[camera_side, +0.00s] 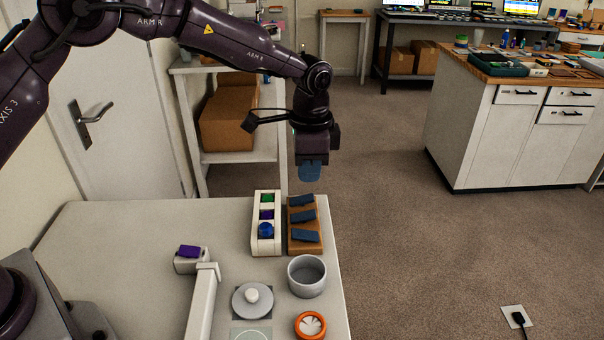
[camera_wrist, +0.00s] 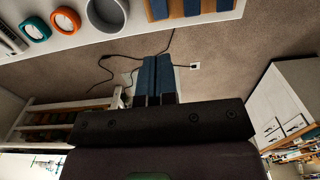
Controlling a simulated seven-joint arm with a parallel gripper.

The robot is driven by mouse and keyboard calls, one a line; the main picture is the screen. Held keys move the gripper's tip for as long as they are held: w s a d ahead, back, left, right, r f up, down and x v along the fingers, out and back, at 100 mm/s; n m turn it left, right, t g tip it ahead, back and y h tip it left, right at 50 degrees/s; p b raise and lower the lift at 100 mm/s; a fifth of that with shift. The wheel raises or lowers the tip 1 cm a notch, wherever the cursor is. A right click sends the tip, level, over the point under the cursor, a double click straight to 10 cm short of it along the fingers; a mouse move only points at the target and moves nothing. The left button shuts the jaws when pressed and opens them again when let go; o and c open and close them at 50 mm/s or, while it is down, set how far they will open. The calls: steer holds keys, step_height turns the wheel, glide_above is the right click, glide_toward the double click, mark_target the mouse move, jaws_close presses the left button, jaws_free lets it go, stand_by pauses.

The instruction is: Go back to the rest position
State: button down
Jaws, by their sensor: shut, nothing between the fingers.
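My gripper (camera_side: 311,174) hangs in the air above and beyond the far right end of the white table (camera_side: 120,235), pointing down. Its blue fingers are together with nothing between them. In the wrist view the blue fingers (camera_wrist: 155,76) lie side by side over the carpet. The gripper is apart from everything on the table.
Near the table's right edge are a white holder (camera_side: 257,246) with green, purple and blue items, a wooden rack (camera_side: 306,248) with blue pads, a grey bowl (camera_side: 307,276), a grey lid (camera_side: 252,301) and an orange ring (camera_side: 310,326). A shelf (camera_side: 240,156) stands behind.

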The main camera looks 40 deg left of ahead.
steer(key=s+a+r+n+t, duration=0.2)
steer(key=s+r, duration=0.4)
steer(key=s, duration=0.4)
steer(key=s+a+r+n+t, duration=0.2)
steer(key=s+a+r+n, duration=0.2)
steer(key=s, duration=0.6)
steer(key=s+a+r+n+t, duration=0.1)
steer(key=s+a+r+n, duration=0.2)
steer(key=s, duration=0.7)
step_height(320, 180, up, 5)
steer(key=shift+a+f+t, duration=0.2)
steer(key=shift+a+t, duration=0.2)
steer(key=shift+a, duration=0.7)
